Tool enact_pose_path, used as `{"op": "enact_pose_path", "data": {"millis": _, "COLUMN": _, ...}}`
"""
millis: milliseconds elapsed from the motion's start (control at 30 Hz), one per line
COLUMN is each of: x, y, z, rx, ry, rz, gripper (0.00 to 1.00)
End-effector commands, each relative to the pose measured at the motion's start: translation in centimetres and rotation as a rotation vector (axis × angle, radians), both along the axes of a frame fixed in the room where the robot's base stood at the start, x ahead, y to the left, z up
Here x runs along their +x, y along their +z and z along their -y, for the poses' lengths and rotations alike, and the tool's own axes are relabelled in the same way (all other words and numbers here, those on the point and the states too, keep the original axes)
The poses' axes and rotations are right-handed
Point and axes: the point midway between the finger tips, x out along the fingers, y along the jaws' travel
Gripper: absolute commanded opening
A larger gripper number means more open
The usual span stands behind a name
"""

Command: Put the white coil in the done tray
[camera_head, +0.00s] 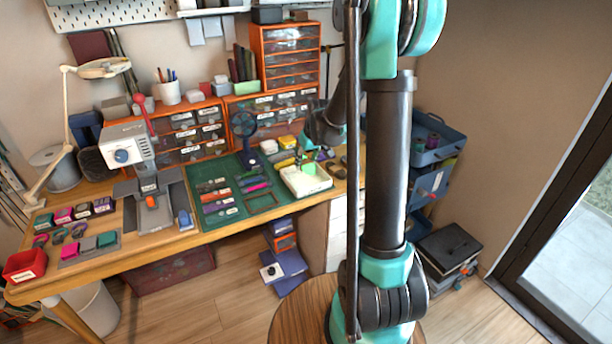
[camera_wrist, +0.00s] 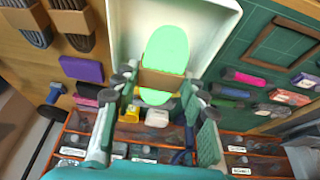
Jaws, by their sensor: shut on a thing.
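My gripper (camera_wrist: 160,88) is shut on a light green coil (camera_wrist: 163,50) with a brown band around its middle. The coil is over the white tray (camera_wrist: 222,22), which I take for the done tray; I cannot tell whether it touches the tray's floor. In the head view my gripper (camera_head: 308,156) is at the white tray (camera_head: 318,186), with the green coil (camera_head: 309,169) below it. A small white piece (camera_wrist: 157,117), possibly the white coil, lies beyond the tray beside a yellow one (camera_wrist: 131,113). It also shows in the head view (camera_head: 269,146).
A green mat (camera_head: 232,212) with dark and pink bundles and an empty frame (camera_head: 262,203) lies left of the tray. Orange drawer units (camera_head: 195,135) stand behind. Dark grey coils (camera_wrist: 72,20) lie near the tray. A small fan (camera_head: 244,130) stands at the back.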

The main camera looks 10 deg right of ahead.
Motion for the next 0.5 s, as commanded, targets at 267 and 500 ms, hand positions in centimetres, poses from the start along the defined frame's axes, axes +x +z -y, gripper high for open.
{"op": "enact_pose_path", "data": {"millis": 267, "x": 0.0, "y": -2.7, "z": 0.0, "rx": 0.0, "ry": 0.0, "rz": 0.0, "gripper": 0.09}}
{"op": "enact_pose_path", "data": {"millis": 500, "x": 0.0, "y": -5.6, "z": 0.0, "rx": 0.0, "ry": 0.0, "rz": 0.0, "gripper": 0.09}}
